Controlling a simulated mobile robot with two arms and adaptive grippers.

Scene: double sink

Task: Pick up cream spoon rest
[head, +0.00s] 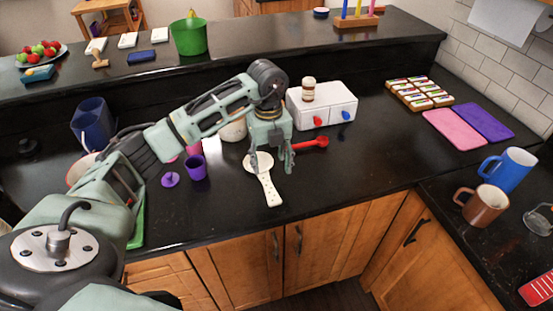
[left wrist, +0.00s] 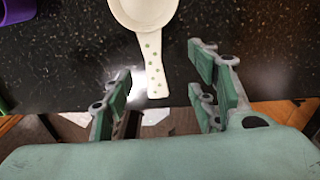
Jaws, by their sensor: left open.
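The cream spoon rest (head: 268,185) lies on the black counter, its round bowl toward the back and its dotted handle pointing to the front edge. My left gripper (head: 272,166) is open and empty, pointing down above the spoon rest and partly covering its bowl in the head view. In the left wrist view, the spoon rest (left wrist: 150,35) is at the top centre, with its handle end near the gap between the open fingers (left wrist: 165,95). The fingers appear apart from it. My right gripper is not in view.
A red spoon (head: 311,143) lies right of the gripper, before a white drawer box (head: 325,106). A purple cup (head: 196,167) and a purple lid (head: 170,180) stand to the left. The counter right of the spoon rest is clear. Mugs (head: 482,205) are at the right.

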